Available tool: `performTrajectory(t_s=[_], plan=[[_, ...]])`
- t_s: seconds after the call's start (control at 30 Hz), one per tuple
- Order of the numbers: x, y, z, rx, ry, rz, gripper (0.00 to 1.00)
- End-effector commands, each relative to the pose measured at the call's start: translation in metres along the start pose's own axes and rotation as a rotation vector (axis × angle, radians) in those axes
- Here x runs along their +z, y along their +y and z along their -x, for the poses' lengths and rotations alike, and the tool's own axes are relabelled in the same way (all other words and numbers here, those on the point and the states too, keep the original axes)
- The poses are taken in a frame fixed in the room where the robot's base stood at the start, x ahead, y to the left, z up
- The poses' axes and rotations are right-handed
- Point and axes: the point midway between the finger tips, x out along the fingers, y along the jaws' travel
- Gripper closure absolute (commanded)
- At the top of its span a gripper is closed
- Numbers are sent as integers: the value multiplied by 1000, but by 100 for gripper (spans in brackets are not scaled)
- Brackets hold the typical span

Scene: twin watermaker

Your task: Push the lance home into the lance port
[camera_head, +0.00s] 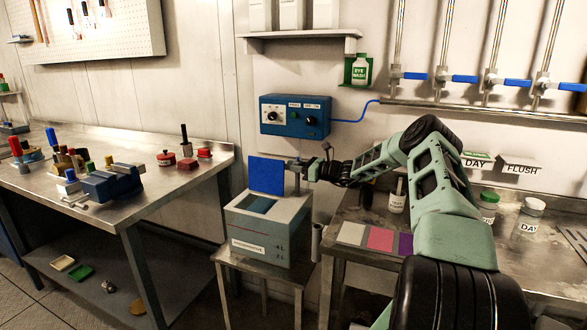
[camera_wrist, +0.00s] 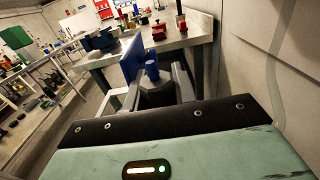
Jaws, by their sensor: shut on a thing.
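My gripper (camera_head: 296,166) is shut on a slim grey upright rod, which I take to be the lance (camera_head: 297,184). It holds the rod near its top, above the right rear of a grey box (camera_head: 290,230) on a small stand. In the wrist view, the round grey end of the lance (camera_wrist: 152,69) shows between the fingers (camera_wrist: 157,88). The lower end of the lance meets or passes behind the box top. The lance port itself is hidden, so I cannot tell how deep the lance sits. A blue upright panel (camera_head: 266,175), like a raised lid, stands just left of my gripper.
A blue control box (camera_head: 294,116) hangs on the wall behind. A workbench (camera_head: 140,190) with a blue vise (camera_head: 112,181) stands left. A grey tube (camera_head: 317,240) is right of the box, by a bench with colored cards (camera_head: 380,239) and bottles (camera_head: 397,200).

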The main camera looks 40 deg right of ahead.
Motion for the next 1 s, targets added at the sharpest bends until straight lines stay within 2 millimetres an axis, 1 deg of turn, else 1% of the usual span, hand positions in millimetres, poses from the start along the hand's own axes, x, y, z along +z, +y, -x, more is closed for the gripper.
performTrajectory(t_s=[0.03, 1.0], plan=[[4, 0, 0, 0, -1, 0, 100], [41, 1, -1, 2, -1, 0, 100]])
